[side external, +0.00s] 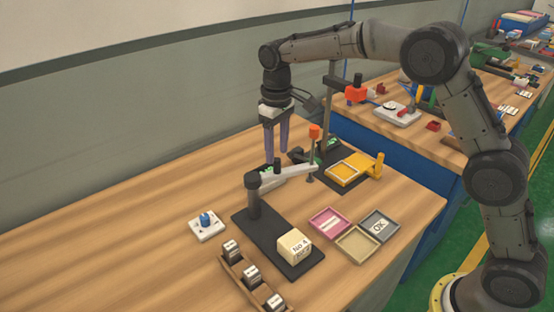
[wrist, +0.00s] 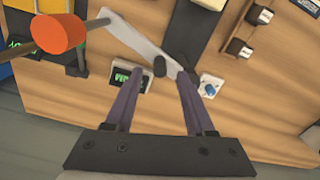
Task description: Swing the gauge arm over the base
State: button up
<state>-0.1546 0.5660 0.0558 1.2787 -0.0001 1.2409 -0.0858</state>
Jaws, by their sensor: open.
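The gauge arm (side external: 290,172) is a light grey bar on a dark post, reaching right and back, clear of the base. It also shows in the wrist view (wrist: 135,42). A dark knob (wrist: 160,67) stands up from it, and an orange-topped rod (side external: 314,150) stands at its tip. The base (side external: 262,232) is a dark plate with a cream block (side external: 294,246) marked "No 4" on its front end. My gripper (side external: 276,150) is open and empty, pointing down just above the knob. In the wrist view the knob appears between the fingertips.
A yellow fixture (side external: 345,173) and a small green display (wrist: 127,77) are close behind the arm. Pink (side external: 312,226), tan and grey "OK" trays lie right of the base. A blue-knobbed white plate (side external: 196,231) and a wooden rack (side external: 236,277) lie left. The far left table is clear.

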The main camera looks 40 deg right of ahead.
aim_at(277, 159)
jog(key=shift+f, duration=1.9)
grip_shut()
jog(key=shift+r, duration=0.1)
